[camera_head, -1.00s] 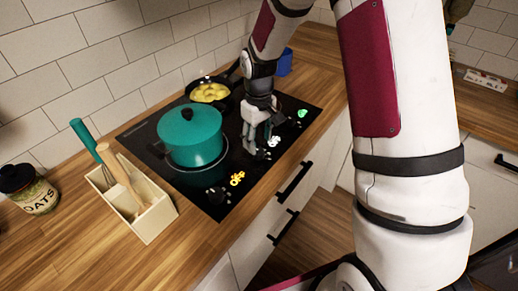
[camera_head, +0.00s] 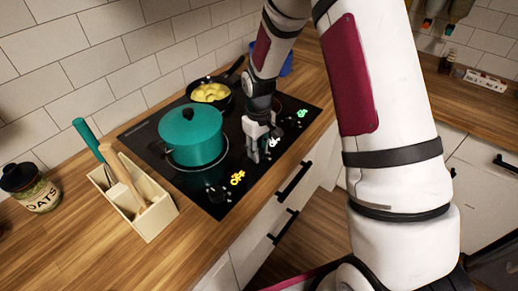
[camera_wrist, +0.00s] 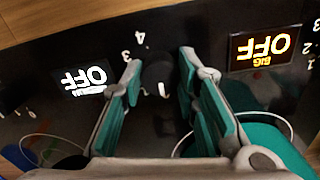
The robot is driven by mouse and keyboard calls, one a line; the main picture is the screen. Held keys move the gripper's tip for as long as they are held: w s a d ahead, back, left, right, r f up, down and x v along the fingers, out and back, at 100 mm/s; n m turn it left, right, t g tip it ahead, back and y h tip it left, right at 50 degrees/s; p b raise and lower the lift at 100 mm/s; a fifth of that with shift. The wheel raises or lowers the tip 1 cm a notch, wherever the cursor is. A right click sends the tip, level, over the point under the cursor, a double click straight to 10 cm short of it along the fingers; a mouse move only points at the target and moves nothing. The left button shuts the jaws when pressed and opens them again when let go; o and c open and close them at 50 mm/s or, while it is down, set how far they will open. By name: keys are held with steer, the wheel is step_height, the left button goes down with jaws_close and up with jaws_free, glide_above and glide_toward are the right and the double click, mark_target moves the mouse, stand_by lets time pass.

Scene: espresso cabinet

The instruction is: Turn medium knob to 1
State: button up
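The stovetop (camera_head: 217,196) has lit displays along its front edge. In the wrist view a white display reading OFF, with a small label that seems to say medium (camera_wrist: 83,80), lies left of a dark round knob (camera_wrist: 157,68). Numbers including 3 and 4 ring this knob, and a white mark shows at its lower side. My gripper (camera_wrist: 157,66) is open, with one finger on each side of the knob and narrow gaps visible; contact is unclear. In the head view my gripper (camera_head: 256,150) points down at the stovetop beside the white display (camera_head: 275,141), and hides the knob.
A teal lidded pot (camera_head: 192,138) stands close left of my gripper. A black pan with yellow food (camera_head: 211,92) sits behind. An orange OFF display labelled BIG (camera_wrist: 264,47) and a green display (camera_head: 302,113) flank the white one. A utensil box (camera_head: 152,221) stands at front left.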

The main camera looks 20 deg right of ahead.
mark_target(259, 150)
steer(key=shift+m, duration=0.4)
jaws_close()
steer(key=m, duration=0.3)
steer(key=shift+m, duration=0.3)
steer(key=shift+m+b, duration=0.3)
steer(key=shift+m, duration=1.4)
steer(key=o, duration=1.2)
jaws_free()
steer(key=shift+c, duration=0.2)
step_height(259, 150, up, 12)
